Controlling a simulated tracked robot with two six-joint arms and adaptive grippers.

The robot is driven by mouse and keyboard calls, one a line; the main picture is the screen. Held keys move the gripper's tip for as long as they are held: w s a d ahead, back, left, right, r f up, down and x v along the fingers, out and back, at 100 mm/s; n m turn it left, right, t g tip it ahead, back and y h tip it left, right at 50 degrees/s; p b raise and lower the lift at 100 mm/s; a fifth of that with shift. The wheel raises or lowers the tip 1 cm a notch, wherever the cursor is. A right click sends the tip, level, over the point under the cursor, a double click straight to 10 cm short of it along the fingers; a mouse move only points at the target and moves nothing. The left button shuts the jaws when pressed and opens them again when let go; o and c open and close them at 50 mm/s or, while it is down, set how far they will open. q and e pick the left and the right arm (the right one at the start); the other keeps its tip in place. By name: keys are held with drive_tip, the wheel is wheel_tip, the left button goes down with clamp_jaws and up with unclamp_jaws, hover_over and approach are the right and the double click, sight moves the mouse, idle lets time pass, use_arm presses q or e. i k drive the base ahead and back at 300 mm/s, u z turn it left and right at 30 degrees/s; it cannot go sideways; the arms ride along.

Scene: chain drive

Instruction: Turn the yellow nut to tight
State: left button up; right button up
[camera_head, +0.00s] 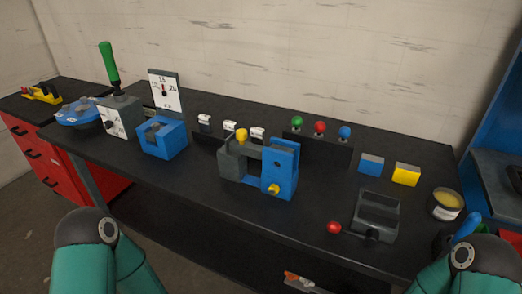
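A grey and blue fixture stands near the middle of the bench. Its blue upright block (284,165) has a small yellow part (274,189) low on its front face, which looks like a nut. A second yellow part (242,135), rounded, sits on top of the fixture's grey block (232,160). I cannot tell from here how tight either yellow part is. Only teal and dark links of my two arms show at the bottom left and bottom right corners. Neither gripper is in view, and nothing of mine touches the fixture.
A blue vise-like block (163,139), a dial plate (165,92) and a green-handled lever box (118,118) stand left. Knobs in green, red and blue (320,128) stand behind. A grey tray (376,212), a red-knobbed lever (334,227) and a yellow-topped tin (446,203) are right.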

sight(273, 189)
drive_tip(key=z, duration=1.3)
drive_tip(key=i, duration=0.1)
drive_tip(key=u, duration=2.8)
drive_tip(key=k, duration=1.4)
drive_tip(key=z, duration=0.35)
drive_tip(key=i, duration=0.95)
drive_tip(key=z, duration=0.1)
